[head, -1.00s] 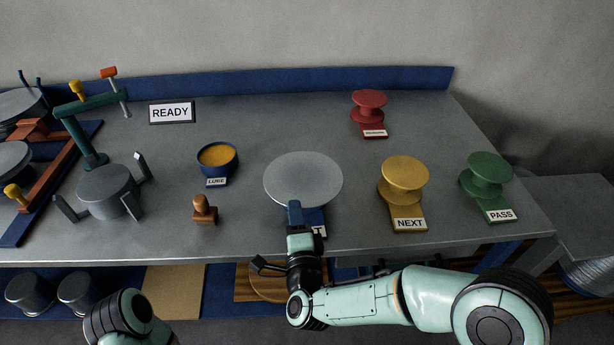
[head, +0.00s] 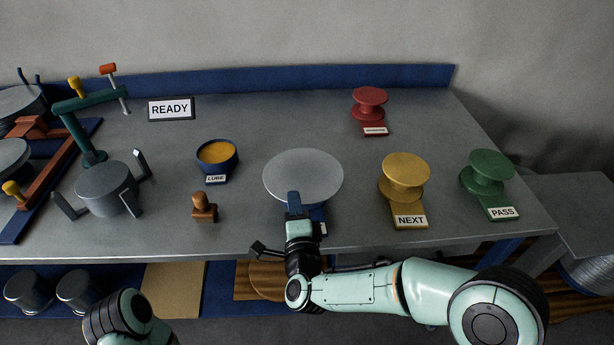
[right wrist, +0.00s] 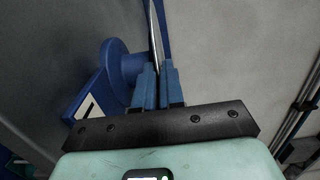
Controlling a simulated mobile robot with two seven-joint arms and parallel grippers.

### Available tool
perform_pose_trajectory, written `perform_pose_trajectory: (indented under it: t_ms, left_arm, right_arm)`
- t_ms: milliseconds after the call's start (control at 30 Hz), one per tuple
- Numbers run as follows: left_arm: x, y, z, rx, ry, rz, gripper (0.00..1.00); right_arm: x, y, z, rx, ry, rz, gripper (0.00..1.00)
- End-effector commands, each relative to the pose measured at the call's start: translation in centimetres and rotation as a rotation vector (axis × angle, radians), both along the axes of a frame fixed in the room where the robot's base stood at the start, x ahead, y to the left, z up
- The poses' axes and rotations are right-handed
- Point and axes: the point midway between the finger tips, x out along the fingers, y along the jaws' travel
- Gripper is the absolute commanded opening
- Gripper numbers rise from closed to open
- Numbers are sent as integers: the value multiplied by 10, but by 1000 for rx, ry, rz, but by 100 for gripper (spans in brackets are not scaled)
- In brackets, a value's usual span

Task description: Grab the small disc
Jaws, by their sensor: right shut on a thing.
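The small disc is a thin, round grey plate (head: 304,174) at the front middle of the bench in the head view. It shows almost edge-on as a pale sliver in the right wrist view (right wrist: 153,38). My right gripper (head: 294,203) is shut on the disc's near edge, with its blue fingers (right wrist: 158,80) on either side. A blue spool-shaped stand (right wrist: 118,65) is close beside the disc in the wrist view. I cannot tell whether they touch. The disc and my gripper hide most of this stand in the head view. My left gripper is out of view.
Yellow NEXT (head: 404,178), green PASS (head: 487,175) and red (head: 369,102) stands are to the right. A LUBE bowl (head: 217,157), wooden stamp (head: 204,208) and grey three-armed drum (head: 106,190) are to the left. The bench behind the disc is clear.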

Motion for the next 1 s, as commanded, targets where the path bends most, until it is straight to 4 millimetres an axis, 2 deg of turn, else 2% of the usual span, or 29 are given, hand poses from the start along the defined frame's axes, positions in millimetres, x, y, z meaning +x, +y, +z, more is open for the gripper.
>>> perform_pose_trajectory:
  t_ms: [533, 1000]
  left_arm:
    - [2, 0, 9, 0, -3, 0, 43]
    - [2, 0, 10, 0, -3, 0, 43]
  right_arm:
    - [0, 0, 33, 1, -3, 0, 0]
    - [0, 0, 34, 0, -2, 0, 0]
